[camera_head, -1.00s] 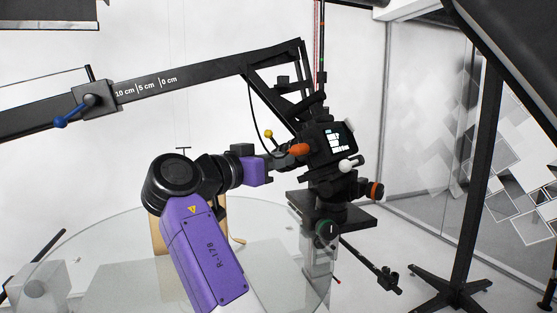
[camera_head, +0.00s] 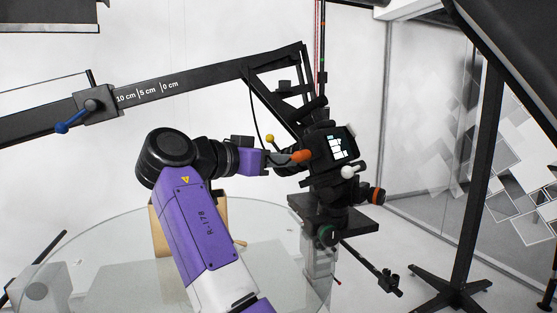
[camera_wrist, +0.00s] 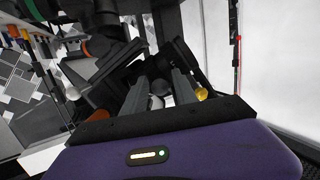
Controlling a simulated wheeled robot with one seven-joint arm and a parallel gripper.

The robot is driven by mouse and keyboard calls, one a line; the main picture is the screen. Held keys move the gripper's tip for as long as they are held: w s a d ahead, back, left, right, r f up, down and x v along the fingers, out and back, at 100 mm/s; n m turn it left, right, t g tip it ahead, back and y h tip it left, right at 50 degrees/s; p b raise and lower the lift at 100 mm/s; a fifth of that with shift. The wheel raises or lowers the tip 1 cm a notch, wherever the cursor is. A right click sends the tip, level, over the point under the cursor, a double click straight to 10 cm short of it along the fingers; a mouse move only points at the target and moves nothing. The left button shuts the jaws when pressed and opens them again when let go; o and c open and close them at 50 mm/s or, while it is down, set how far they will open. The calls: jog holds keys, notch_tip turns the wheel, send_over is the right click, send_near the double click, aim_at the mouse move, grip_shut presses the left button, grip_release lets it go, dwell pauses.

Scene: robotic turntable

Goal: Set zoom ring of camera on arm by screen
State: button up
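The black camera (camera_head: 322,150) hangs at the end of a jib arm (camera_head: 205,75), with its lit screen (camera_head: 341,144) facing right. An orange knob (camera_head: 302,157), a white knob (camera_head: 348,172) and a yellow ball knob (camera_head: 269,138) sit around it. I cannot tell which part is the zoom ring. My gripper (camera_head: 287,160) is at the left side of the camera, close to the orange knob. In the wrist view my gripper (camera_wrist: 160,90) shows two grey fingers apart, with dark camera parts and a pale knob beyond them. The yellow knob (camera_wrist: 202,94) is right of the fingers. Contact is unclear.
A round glass table (camera_head: 110,250) lies below my arm, with a wooden piece (camera_head: 158,232) behind the arm. A black platform (camera_head: 335,213) and an orange-ringed knob (camera_head: 377,195) are under the camera. A black stand (camera_head: 470,180) is at right.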

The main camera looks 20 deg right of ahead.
jog(key=b+v, duration=0.2)
jog(key=v, duration=0.5)
jog(key=shift+a, duration=0.35)
jog(key=shift+s+r, duration=0.1)
